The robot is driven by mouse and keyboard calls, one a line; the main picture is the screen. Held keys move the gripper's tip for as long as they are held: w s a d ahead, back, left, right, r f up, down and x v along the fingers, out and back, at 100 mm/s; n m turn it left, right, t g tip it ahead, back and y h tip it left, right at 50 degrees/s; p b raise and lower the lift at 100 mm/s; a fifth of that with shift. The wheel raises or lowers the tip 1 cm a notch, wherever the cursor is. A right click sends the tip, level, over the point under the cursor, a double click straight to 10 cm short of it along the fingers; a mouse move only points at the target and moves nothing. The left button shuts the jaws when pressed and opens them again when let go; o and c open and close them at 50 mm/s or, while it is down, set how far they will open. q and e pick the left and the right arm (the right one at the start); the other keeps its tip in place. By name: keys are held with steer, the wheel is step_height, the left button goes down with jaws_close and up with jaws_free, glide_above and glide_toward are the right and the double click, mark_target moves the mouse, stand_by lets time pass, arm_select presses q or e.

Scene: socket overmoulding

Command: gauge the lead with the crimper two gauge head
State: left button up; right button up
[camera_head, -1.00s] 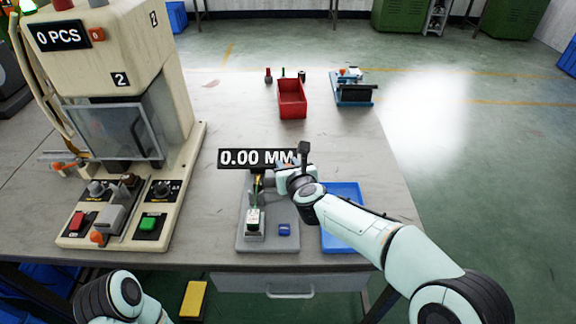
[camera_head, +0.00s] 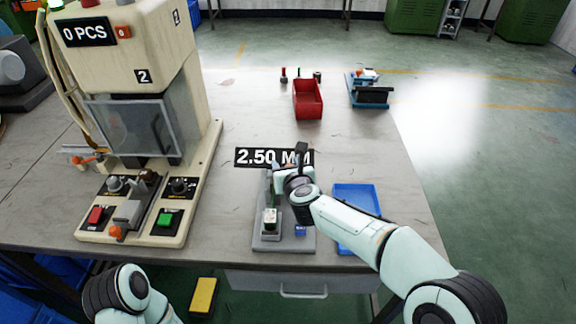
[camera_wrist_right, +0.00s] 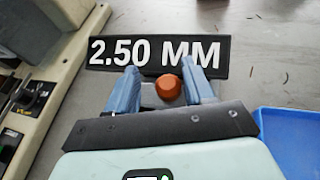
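The gauge (camera_head: 264,244) is a grey base at the table's front edge, with a small white-and-green piece (camera_head: 270,220) and a blue button (camera_head: 300,231) on it. Its black display (camera_head: 243,156) reads 2.50 MM, also in the right wrist view (camera_wrist_right: 97,65). My right gripper (camera_head: 278,171) is over the gauge's back part. In the wrist view its blue-grey fingers (camera_wrist_right: 163,84) stand apart, with an orange-brown knob (camera_wrist_right: 167,88) between them; I cannot tell whether they touch it. No lead can be made out. Only part of my left arm shows, not its gripper.
Crimper two (camera_head: 160,90), a large beige machine marked 2, stands left of the gauge. A blue tray (camera_head: 357,198) lies right of it, partly behind my right arm. A red bin (camera_head: 308,105) and a blue fixture (camera_head: 370,104) stand farther back.

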steer(key=shift+d, duration=0.1)
steer(key=v, duration=1.3)
steer(key=shift+s+r, duration=0.15)
